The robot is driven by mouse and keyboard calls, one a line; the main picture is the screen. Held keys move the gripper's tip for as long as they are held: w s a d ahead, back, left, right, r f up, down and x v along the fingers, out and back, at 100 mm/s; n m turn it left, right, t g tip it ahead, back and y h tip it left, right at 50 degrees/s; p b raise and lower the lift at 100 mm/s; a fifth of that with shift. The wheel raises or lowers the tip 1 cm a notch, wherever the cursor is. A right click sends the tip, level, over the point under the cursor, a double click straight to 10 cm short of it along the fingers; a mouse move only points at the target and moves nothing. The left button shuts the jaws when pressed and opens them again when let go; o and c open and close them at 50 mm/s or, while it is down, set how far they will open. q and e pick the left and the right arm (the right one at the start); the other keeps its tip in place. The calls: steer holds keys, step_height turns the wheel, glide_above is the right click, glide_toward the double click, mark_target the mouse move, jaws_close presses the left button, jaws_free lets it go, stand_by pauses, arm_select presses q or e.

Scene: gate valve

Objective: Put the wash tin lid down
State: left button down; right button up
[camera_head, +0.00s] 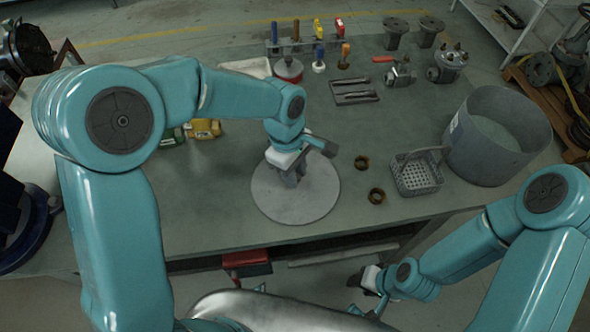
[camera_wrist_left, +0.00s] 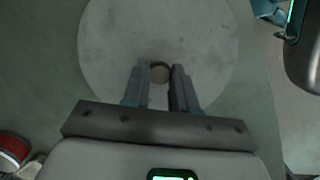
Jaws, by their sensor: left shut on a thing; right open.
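The wash tin lid (camera_head: 318,197) is a flat, round, pale grey disc over the front middle of the bench. It also fills much of the left wrist view (camera_wrist_left: 205,35), with a small round knob (camera_wrist_left: 160,70) at its middle. My left gripper (camera_head: 292,178) points down over the lid's middle, shut on the knob; its fingers stand either side of it in the left wrist view (camera_wrist_left: 160,72). I cannot tell whether the lid touches the bench. The wash tin (camera_head: 480,150) stands open at the right. My right gripper (camera_head: 360,282) is open, low in front of the bench.
Yellow and green items (camera_head: 203,128) lie behind left. Tools and metal valve parts (camera_head: 447,65) stand at the back. The bench's front left is clear.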

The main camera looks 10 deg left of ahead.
arm_select(q)
steer(key=c, duration=0.9)
jaws_free()
steer(key=shift+f, duration=0.15)
steer(key=shift+r, duration=0.3)
step_height(320, 180, up, 12)
steer(key=a+p, duration=0.1)
steer(key=shift+w+a+f, duration=0.15)
steer(key=shift+w+a, duration=0.15)
steer(key=shift+w, duration=0.05)
